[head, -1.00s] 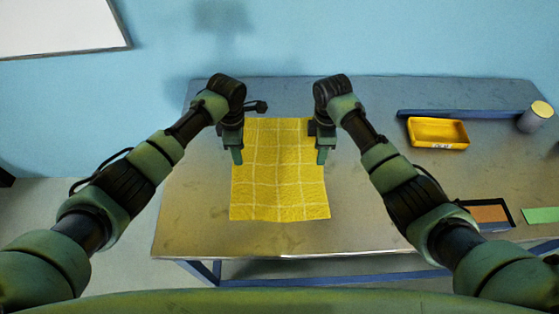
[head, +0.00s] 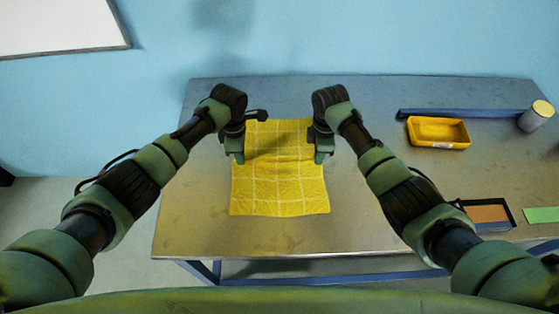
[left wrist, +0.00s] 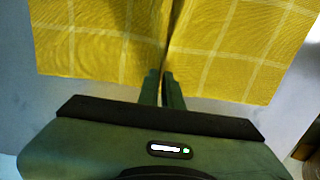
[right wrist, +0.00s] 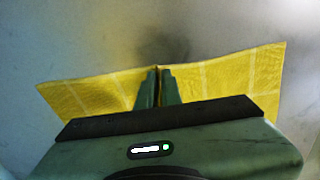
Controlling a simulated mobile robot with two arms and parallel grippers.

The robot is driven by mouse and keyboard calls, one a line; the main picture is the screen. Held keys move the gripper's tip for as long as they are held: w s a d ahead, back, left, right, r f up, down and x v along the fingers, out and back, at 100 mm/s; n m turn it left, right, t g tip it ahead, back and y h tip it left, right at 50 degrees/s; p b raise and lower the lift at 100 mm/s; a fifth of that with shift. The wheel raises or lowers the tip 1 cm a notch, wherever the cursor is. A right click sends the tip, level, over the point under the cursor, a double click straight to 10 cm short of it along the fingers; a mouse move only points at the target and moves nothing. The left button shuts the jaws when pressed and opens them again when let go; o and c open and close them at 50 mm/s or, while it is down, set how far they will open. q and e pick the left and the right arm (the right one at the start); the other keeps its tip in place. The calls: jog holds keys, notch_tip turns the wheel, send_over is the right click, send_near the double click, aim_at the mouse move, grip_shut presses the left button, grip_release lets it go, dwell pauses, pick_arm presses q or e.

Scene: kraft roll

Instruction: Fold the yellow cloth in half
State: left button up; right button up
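The cloth's far part is partly shaded between my arms.
The metal table (head: 200,225) is clear around the cloth. To the right are a yellow tray (head: 438,146), a blue bar (head: 455,113), a can with a yellow top (head: 536,115), a dark-framed orange panel (head: 488,214) and a green card (head: 541,215).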

pick_arm(q)
jog(key=shift+r, duration=0.1)
grip_shut()
pick_arm(e)
jog(key=shift+r, duration=0.1)
grip_shut()
